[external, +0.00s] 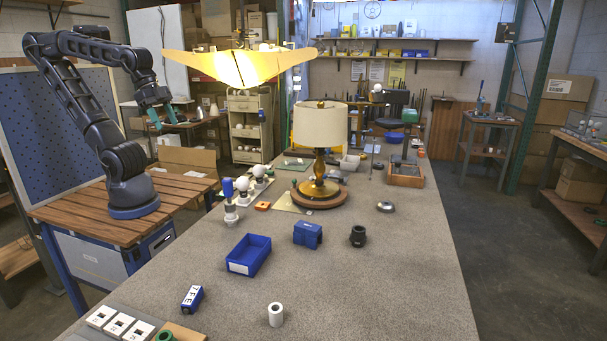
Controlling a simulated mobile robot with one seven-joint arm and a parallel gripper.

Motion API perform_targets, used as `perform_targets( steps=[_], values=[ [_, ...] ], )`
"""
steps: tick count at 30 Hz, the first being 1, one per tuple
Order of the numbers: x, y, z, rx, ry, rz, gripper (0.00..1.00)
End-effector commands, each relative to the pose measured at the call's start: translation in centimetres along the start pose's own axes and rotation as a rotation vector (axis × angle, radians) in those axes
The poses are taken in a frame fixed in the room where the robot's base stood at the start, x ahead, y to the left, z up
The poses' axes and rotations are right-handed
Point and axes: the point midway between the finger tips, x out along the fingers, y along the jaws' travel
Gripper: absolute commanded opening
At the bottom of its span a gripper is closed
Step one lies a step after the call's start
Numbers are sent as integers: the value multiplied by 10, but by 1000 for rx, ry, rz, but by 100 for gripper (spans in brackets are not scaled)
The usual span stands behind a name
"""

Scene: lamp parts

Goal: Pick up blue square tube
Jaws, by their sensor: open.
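Two blue pieces lie on the grey table, and I cannot tell for certain which is the square tube. One is a small elongated blue block (191,300) with white lettering, near the front left. The other is a larger blue block-shaped piece (308,235) near the middle, with an opening low on its side. My gripper (162,120) is open, with teal fingers, raised at the upper left above my wooden-topped base. It is far from both pieces and appears empty.
An empty blue bin (249,256) stands between the blue pieces. A white cylinder (275,315) and a black fitting (358,236) stand nearby. A lamp (320,130) and several bulbs stand farther back. The table's right front is clear.

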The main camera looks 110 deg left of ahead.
Motion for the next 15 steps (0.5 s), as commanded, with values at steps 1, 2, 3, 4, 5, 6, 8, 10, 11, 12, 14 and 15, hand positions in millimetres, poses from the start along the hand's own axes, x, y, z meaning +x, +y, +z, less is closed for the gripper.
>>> perform_targets(
  steps=[1,2,3,4,5,6,8,10,11,12,14,15],
  values=[
    [4,2,-6,18,-10,-11,53],
    [7,3,-10,31,-14,-19,53],
    [12,5,-15,54,-22,-29,53],
    [15,7,-20,74,-29,-38,53],
    [20,9,-25,93,-36,-45,53],
    [26,12,-31,121,-45,-56,53],
    [35,17,-41,165,-59,-70,53],
    [46,22,-52,214,-73,-82,53],
    [51,25,-56,235,-81,-86,53],
    [58,28,-62,264,-90,-91,53],
    [68,34,-71,309,-102,-96,53],
    [76,37,-76,337,-111,-98,53]
  ],
)
